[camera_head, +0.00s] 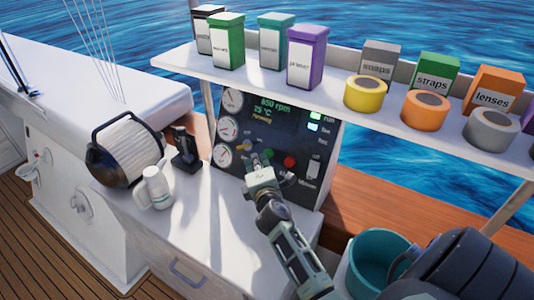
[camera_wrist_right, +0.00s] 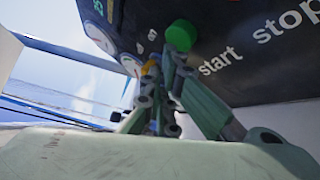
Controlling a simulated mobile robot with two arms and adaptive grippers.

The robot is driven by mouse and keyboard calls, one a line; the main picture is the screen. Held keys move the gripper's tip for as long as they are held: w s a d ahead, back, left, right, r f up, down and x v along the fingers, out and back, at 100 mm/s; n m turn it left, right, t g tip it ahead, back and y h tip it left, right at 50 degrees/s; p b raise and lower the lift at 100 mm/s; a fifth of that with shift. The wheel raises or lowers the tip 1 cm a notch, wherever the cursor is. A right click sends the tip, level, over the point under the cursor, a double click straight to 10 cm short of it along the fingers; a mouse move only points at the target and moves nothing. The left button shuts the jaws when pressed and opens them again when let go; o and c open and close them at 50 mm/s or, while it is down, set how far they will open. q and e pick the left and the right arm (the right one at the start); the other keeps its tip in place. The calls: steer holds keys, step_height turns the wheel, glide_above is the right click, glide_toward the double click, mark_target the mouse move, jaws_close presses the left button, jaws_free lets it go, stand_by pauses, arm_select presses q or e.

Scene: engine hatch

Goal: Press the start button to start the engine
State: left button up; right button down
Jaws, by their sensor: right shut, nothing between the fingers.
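The dark engine control panel (camera_head: 262,125) stands upright at the back of the white counter, with round gauges on its left side and a lit readout of "850 rpm". The green start button (camera_wrist_right: 182,35) shows in the right wrist view, above the word "start". My right gripper (camera_head: 257,160) is shut and empty, with its fingertips at the lower middle of the panel. In the right wrist view the fingertips (camera_wrist_right: 165,65) overlap the lower edge of the green button; whether they touch it I cannot tell. A red button (camera_head: 289,161) sits to the right. My left gripper is not in view.
A white shelf (camera_head: 330,80) with labelled bins and tape rolls runs above the panel. On the counter (camera_head: 190,225) stand a white bottle (camera_head: 157,187), a black handheld device (camera_head: 186,150) and a round filter (camera_head: 130,150). A teal bucket (camera_head: 380,262) is at the lower right.

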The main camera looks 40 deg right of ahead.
steer(key=shift+a, duration=0.2)
steer(key=a, duration=0.1)
steer(key=s+a+r+p, duration=0.1)
steer(key=s+a+r, duration=0.1)
steer(key=a, duration=0.1)
steer(key=shift+a+r, duration=0.1)
stand_by(0.5)
stand_by(0.7)
